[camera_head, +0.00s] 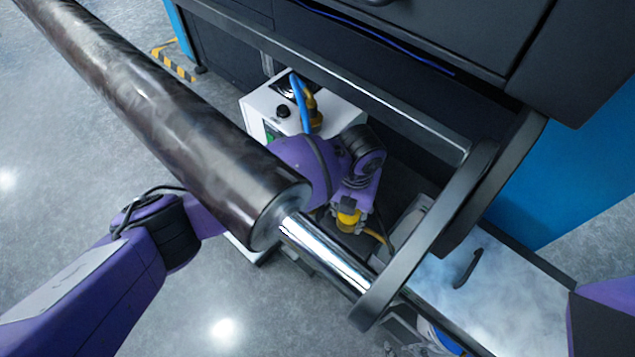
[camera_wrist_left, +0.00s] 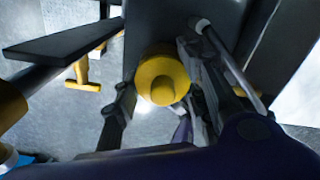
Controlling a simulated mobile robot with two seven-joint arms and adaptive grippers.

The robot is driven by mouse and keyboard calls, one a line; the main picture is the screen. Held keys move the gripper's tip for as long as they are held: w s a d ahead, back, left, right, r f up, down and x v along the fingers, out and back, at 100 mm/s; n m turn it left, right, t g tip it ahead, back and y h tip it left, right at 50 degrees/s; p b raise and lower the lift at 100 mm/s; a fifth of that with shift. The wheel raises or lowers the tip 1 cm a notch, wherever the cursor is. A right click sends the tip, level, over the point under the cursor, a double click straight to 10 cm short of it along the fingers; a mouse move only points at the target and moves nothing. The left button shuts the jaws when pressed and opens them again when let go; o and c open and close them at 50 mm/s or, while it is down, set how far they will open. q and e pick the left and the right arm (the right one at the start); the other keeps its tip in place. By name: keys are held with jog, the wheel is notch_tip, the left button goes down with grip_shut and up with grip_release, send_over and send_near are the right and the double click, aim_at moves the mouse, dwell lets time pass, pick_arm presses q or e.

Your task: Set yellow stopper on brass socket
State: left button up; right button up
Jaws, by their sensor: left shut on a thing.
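The yellow stopper (camera_head: 347,221) is between the fingers of my left gripper (camera_head: 350,205), just behind the steel roll shaft in the head view. In the left wrist view the stopper (camera_wrist_left: 162,80) shows as a round yellow body with a smaller round knob toward the camera. The fingers of the left gripper (camera_wrist_left: 160,100) stand on both sides of it and are shut on it. I cannot clearly make out the brass socket in either view. My right gripper is out of view.
A large dark roll (camera_head: 170,110) with a shiny steel shaft (camera_head: 325,252) crosses above my left arm. A black curved bracket (camera_head: 430,240) is at the shaft's end. A white box (camera_head: 262,112) with a blue hose (camera_head: 300,100) and brass-yellow fitting (camera_head: 314,113) stands behind. Dark cabinets are at the back.

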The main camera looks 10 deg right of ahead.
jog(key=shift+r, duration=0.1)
pick_arm(q)
jog(key=shift+r+p, duration=0.8)
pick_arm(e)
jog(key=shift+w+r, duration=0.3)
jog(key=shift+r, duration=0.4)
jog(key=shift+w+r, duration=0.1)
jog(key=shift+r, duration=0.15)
pick_arm(q)
jog(key=shift+f, duration=0.45)
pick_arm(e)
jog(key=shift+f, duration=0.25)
pick_arm(q)
jog(key=shift+r, duration=0.25)
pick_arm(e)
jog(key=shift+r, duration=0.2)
pick_arm(q)
jog(key=shift+r+p, duration=0.6)
jog(key=shift+p, duration=0.15)
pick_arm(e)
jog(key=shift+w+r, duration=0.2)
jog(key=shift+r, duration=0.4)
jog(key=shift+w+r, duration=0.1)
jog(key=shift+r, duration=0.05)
